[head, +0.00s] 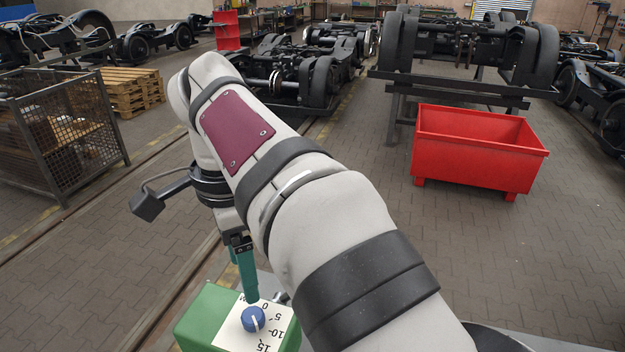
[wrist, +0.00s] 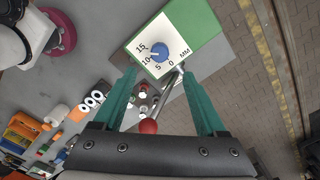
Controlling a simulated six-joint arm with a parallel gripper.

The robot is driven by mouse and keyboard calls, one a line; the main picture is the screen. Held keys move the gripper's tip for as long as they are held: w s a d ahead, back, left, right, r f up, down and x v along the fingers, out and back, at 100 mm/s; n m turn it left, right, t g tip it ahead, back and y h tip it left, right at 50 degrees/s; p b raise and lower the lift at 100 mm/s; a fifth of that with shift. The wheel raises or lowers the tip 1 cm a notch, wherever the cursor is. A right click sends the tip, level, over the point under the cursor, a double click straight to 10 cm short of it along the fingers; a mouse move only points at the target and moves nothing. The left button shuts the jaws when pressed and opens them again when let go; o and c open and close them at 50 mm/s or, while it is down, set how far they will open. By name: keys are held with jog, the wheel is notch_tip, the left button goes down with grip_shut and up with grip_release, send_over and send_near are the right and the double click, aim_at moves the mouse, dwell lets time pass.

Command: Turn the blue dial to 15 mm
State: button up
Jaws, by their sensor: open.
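The blue dial (head: 253,319) sits on a white scale plate (head: 231,332) on top of a green box (head: 195,320). It also shows in the wrist view (wrist: 159,52), with the numbers 0, 5, 10 and 15 and "MM" around it. Its white pointer line faces the side of the 10 and 15 marks; the exact reading is too small to tell. My gripper (head: 251,298) has teal fingers pointing down just above the dial in the head view. In the wrist view my gripper (wrist: 157,74) is open and empty, its fingers apart on either side of the dial's line.
A red ball knob (wrist: 148,126) on a rod shows between the fingers in the wrist view. White rolls (wrist: 92,99) and an orange item (wrist: 25,128) lie on the grey bench. A red bin (head: 475,150) and mesh cage (head: 60,130) stand on the floor beyond.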

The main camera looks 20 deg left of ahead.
notch_tip(320, 180, up, 5)
jog(key=shift+r, duration=0.2)
dwell(0.3)
jog(key=s+d+f+n, duration=0.1)
jog(key=s+d+f, duration=0.15)
jog(key=d, duration=0.75)
jog(key=s+d+f+n, duration=0.15)
jog(key=d+f, duration=0.25)
jog(key=d, duration=0.5)
jog(key=s+d+f+y, duration=0.1)
jog(key=s+d+f, duration=0.2)
jog(key=s+f, duration=0.2)
jog(key=s+d+f+n, duration=0.1)
jog(key=s+d+f, duration=0.3)
jog(key=f, duration=0.3)
jog(key=shift+s+y, duration=0.4)
jog(key=shift+s, duration=0.15)
